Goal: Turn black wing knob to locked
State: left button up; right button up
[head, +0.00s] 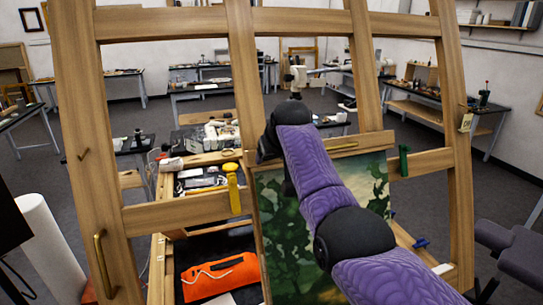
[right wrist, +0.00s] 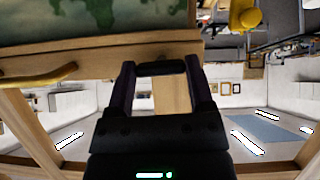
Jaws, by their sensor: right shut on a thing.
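My right arm reaches across the wooden easel frame (head: 240,75) in the head view. My right gripper (head: 268,143) is at the top left corner of the painting (head: 285,220), largely hidden by my own wrist. In the right wrist view, the fingers of my right gripper (right wrist: 160,72) stand either side of a dark bar, which looks like the black wing knob (right wrist: 161,69). They are shut on it, close against the wooden rail (right wrist: 100,55). The knob is hidden in the head view, and its exact angle is hard to tell. My left gripper is not in view.
An orange pouch (head: 220,278) lies below left. A brass handle (head: 102,262) is on the left post. Workbenches stand behind.

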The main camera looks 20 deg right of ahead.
jog(key=shift+f+m, duration=0.15)
jog(key=shift+m, duration=0.15)
dwell(0.4)
jog(key=o, duration=1.2)
jog(key=shift+o, duration=0.2)
jog(key=b+v, duration=0.4)
jog(key=v, duration=0.6)
jog(key=shift+d+b, duration=0.15)
jog(key=shift+b, duration=0.25)
